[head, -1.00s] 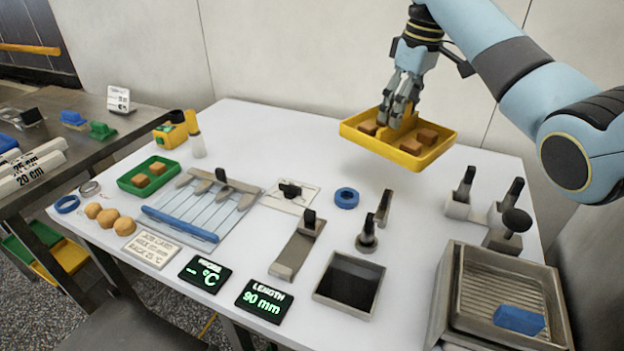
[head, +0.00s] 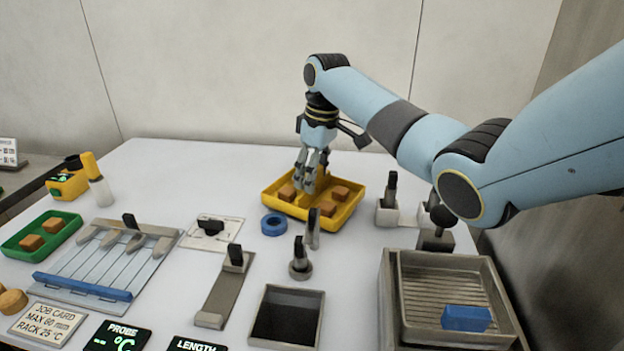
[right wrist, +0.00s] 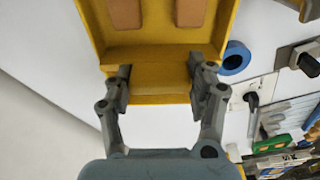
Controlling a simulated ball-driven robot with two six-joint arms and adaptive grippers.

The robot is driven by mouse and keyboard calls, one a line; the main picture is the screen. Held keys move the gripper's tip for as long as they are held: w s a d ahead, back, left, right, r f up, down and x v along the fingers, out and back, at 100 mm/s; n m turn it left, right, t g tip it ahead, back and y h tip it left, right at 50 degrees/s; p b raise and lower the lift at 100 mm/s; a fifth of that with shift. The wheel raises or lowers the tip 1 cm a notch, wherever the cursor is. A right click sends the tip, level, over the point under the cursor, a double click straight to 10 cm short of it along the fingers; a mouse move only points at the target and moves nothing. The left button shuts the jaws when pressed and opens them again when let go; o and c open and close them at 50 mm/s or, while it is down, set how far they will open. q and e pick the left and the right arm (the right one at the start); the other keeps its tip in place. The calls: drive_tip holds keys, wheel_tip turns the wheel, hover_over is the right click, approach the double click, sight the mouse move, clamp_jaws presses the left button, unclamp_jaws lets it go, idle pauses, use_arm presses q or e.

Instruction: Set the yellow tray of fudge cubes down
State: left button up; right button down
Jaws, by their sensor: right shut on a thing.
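The yellow tray (head: 328,222) holds several brown fudge cubes (head: 340,193) and looks level at the back middle of the white table. It is on the table or very close above it; I cannot tell if it touches. My right gripper (head: 308,186) reaches down into the tray and is shut on its yellow grip. In the right wrist view the two fingers of the gripper (right wrist: 160,85) sit on either side of a yellow part of the tray (right wrist: 150,52), with two cubes beyond. My left gripper is not in view.
A blue ring (head: 273,224) lies close to the tray's front left. Black-handled tools (head: 388,207) stand to its right. A dark square bin (head: 287,316) and a metal ribbed basin (head: 440,290) are in front. A green tray (head: 42,235) with cubes is at left.

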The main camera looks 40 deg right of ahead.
drive_tip(key=shift+f, duration=0.65)
drive_tip(key=shift+f, duration=0.1)
drive_tip(key=shift+c, duration=2.1)
unclamp_jaws()
